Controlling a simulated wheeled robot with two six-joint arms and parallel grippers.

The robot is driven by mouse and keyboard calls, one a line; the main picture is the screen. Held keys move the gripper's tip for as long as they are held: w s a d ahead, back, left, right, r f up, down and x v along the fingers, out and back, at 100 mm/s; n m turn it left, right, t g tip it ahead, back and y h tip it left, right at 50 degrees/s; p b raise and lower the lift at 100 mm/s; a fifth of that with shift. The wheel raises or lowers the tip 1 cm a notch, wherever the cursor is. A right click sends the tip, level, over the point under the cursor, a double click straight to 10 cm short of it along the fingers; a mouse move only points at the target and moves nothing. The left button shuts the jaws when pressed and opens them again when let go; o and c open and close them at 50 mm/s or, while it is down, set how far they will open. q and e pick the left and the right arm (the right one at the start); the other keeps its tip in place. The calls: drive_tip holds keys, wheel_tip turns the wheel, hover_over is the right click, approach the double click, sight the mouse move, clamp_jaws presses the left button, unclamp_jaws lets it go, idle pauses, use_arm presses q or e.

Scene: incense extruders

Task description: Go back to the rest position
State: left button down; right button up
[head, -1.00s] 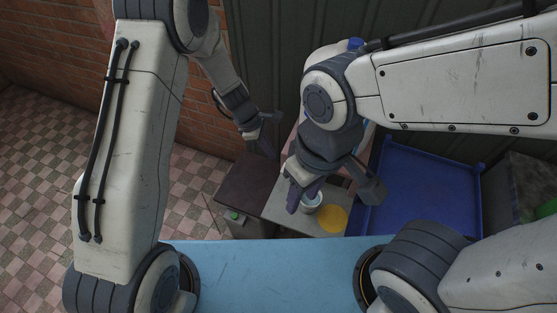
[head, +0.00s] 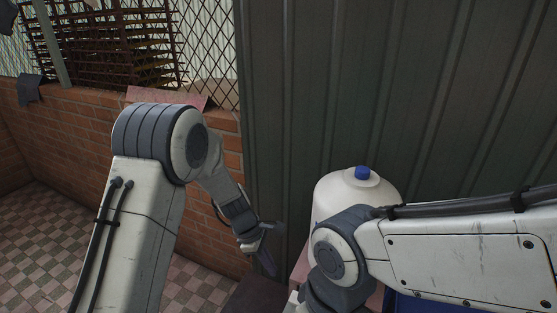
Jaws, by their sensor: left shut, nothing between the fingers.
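My left gripper (head: 265,250) hangs at the end of my left arm, pointing down in front of the corrugated wall. Its fingers are shut and hold nothing. My right arm comes in from the right, with its wrist at the lower middle. My right gripper is below the picture's edge and hidden.
A white container with a blue cap (head: 362,187) stands behind my right arm. A dark corrugated metal wall (head: 400,80) closes the back. A brick wall (head: 70,130) with mesh above is at left. Checkered floor (head: 40,240) is open at lower left.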

use_arm(q)
drive_tip(key=s+d+r+m+y+b, duration=0.1)
drive_tip(key=s+d+r+m, duration=0.1)
drive_tip(key=s+r+m, duration=0.4)
drive_tip(key=s+d+r+m+y+b, duration=0.1)
drive_tip(key=s+r+m, duration=0.3)
drive_tip(key=s+m, duration=0.35)
drive_tip(key=s+a+r+m+y+b, duration=0.1)
drive_tip(key=s+a+m, duration=0.3)
drive_tip(key=s+m, duration=0.5)
drive_tip(key=s+r, duration=0.1)
drive_tip(key=s, duration=0.1)
drive_tip(key=shift+s+a+m+t+b, duration=0.3)
drive_tip(key=shift+s+m+t+b, duration=0.05)
drive_tip(key=shift+s+t+b, duration=0.05)
